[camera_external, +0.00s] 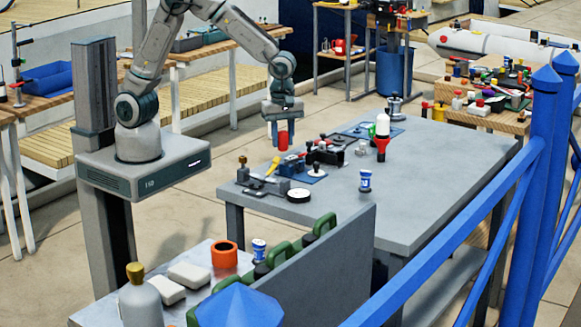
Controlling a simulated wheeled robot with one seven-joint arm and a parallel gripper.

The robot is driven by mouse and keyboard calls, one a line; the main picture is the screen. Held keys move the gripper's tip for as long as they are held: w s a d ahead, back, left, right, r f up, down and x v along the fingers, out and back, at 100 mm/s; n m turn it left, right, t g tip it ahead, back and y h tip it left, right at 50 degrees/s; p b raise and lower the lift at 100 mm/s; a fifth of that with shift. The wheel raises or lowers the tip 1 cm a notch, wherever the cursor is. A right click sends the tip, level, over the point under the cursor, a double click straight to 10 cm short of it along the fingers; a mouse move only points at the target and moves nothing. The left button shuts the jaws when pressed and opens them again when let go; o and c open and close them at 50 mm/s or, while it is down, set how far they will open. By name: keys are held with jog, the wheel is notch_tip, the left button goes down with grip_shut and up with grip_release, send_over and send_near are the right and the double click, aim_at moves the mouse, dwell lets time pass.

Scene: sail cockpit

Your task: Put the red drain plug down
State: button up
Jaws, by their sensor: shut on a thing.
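The red drain plug (283,141) is a small red piece between the fingers of my gripper (283,129). My gripper points down and is shut on it. It shows over the back left edge of the grey table (420,205). I cannot tell how high the plug is above the tabletop, or whether it touches anything. The fine shape of the plug is too small to make out.
A red and white flare-like item (382,135) stands farther right. The table's right half is mostly clear.

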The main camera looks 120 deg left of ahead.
jog(key=w+d+m+b, duration=0.2)
jog(key=w+d, duration=1.4)
jog(key=p, duration=0.3)
send_over(333, 209)
notch_tip(333, 209, down, 6)
jog(key=shift+a+f, duration=0.15)
notch_tip(333, 209, down, 3)
jog(key=shift+f+p, duration=0.2)
jog(key=shift+p, duration=0.5)
jog(key=shift+f, duration=0.4)
jog(key=shift+f, duration=0.25)
jog(key=o, duration=0.9)
jog(key=shift+r, duration=0.1)
jog(key=shift+o, duration=0.2)
